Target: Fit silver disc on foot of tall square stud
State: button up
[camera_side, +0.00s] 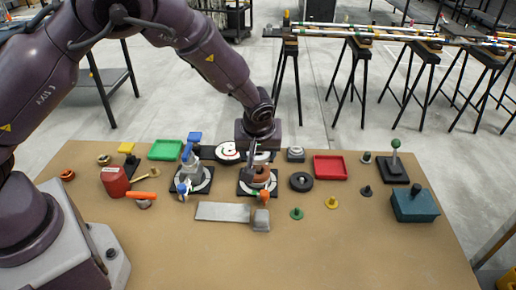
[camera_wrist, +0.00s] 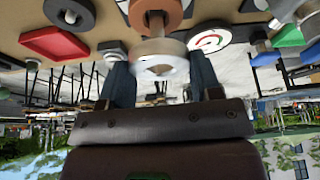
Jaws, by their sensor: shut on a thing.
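My gripper (camera_wrist: 162,82) points down over the middle of the table. Its two fingers are shut on a silver disc (camera_wrist: 160,58), one on each side. In the side view my gripper (camera_side: 260,160) is above a dark square base (camera_side: 245,189) that bears a brown round part.
A second dark base (camera_side: 205,184) with a grey and blue fitting stands to the left. A black ring (camera_side: 301,181) and a red tray (camera_side: 330,167) lie to the right. A white dial (camera_side: 228,151) is behind.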

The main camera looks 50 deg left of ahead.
aim_at(258, 163)
jog(key=shift+f, duration=0.3)
jog(key=shift+f, duration=0.5)
jog(key=shift+f, duration=0.35)
jog(key=shift+f, duration=0.35)
jog(key=shift+f, duration=0.7)
dwell(1.2)
jog(key=o, duration=1.3)
jog(key=shift+c, duration=0.2)
jog(key=shift+r, duration=3.75)
